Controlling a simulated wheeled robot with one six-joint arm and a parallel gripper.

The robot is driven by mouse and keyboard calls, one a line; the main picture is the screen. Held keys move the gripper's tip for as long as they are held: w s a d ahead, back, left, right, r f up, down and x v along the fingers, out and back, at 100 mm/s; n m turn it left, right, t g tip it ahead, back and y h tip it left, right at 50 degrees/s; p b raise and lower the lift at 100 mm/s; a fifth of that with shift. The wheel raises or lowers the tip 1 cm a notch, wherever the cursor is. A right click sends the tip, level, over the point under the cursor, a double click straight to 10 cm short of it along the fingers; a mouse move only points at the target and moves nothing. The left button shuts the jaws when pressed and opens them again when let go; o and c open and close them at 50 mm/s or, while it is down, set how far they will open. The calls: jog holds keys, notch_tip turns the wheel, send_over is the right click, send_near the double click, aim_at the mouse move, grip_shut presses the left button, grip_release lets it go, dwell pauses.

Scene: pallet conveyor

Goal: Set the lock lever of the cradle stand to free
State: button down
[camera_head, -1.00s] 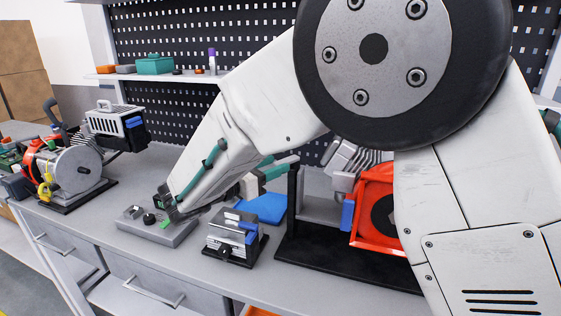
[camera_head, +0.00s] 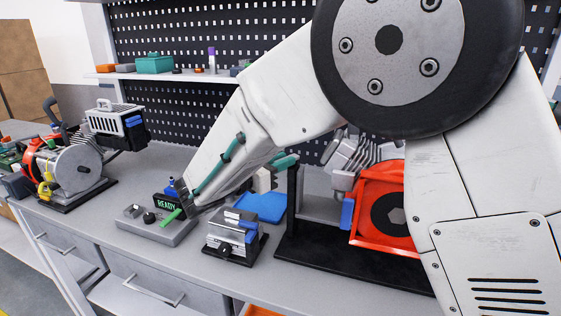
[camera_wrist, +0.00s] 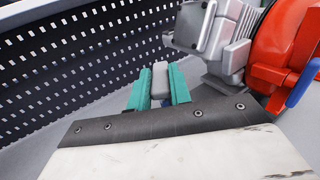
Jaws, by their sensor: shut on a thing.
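The cradle stand has a black base (camera_head: 330,262) and an orange-red frame (camera_head: 378,245) that holds a dark round part. A blue bar (camera_head: 347,213) is on the frame's left side; a blue bar also shows at the right of the wrist view (camera_wrist: 302,83). My gripper (camera_wrist: 159,87) has teal fingers, shut on a light grey block-like piece (camera_wrist: 160,78). I cannot tell whether this piece is the lock lever. In the head view my gripper (camera_head: 284,163) shows partly behind my forearm, near the stand's dark left post (camera_head: 294,195).
A control box (camera_head: 150,228) with a READY display (camera_head: 167,202) stands left of a small metal fixture (camera_head: 232,236). A blue tray (camera_head: 262,207) lies behind. A perforated panel (camera_wrist: 70,70) closes the back. A motor unit (camera_head: 75,172) stands far left.

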jog(key=shift+s+d+n+t+y, duration=0.25)
jog(key=shift+d+n+t+y, duration=0.6)
jog(key=shift+n+y, duration=1.55)
jog(key=shift+s+d+n+t+y, duration=0.4)
jog(key=shift+n+t+y, duration=0.95)
jog(key=shift+y, duration=1.85)
jog(key=shift+s+d+n+t+y, duration=0.1)
jog(key=shift+d+n+t+y, duration=0.75)
jog(key=shift+n+y, duration=1.65)
jog(key=shift+m+y, duration=0.25)
jog(key=shift+y, duration=0.15)
jog(key=c, duration=1.3)
grip_release()
